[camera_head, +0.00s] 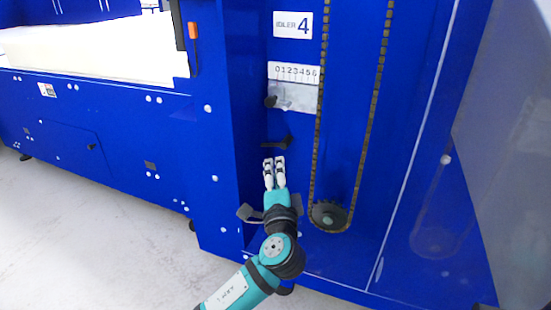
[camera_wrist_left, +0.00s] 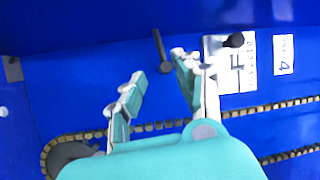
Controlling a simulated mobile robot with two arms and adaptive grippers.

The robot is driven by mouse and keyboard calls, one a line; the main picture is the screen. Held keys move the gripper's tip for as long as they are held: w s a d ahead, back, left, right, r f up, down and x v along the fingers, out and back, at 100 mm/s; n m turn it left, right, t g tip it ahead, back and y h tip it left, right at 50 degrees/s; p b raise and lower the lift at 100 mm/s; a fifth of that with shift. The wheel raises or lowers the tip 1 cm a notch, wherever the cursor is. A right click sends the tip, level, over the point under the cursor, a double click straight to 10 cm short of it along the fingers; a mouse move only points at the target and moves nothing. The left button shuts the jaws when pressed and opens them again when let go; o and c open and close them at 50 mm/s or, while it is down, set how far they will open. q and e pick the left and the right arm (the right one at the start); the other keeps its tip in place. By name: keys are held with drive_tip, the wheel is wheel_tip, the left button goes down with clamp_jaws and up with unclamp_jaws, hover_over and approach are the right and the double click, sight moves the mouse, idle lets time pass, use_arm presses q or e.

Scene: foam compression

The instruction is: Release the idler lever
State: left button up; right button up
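The idler lever (camera_head: 277,143) is a small dark lever on the blue machine face, below the number scale. In the left wrist view the lever (camera_wrist_left: 161,50) is a dark bar with a rounded end. My left gripper (camera_head: 274,160) is just below the lever in the head view. In the left wrist view my left gripper (camera_wrist_left: 157,68) has its two fingers apart, with nothing between them; the lever shows just beyond the fingertips. I cannot tell whether they touch it. My right gripper is not in view.
A dark knob (camera_head: 270,101) sits by a pale plate under the scale (camera_head: 293,72). The "IDLER 4" label (camera_head: 293,25) is above. A chain (camera_head: 318,125) runs round a sprocket (camera_head: 329,215) to the right of my gripper. Open floor (camera_head: 90,240) lies at left.

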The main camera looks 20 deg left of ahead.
use_arm(q)
drive_tip(key=v, duration=0.2)
drive_tip(key=shift+s+d, duration=0.1)
drive_tip(key=shift+s, duration=0.2)
drive_tip(key=shift+f, duration=0.1)
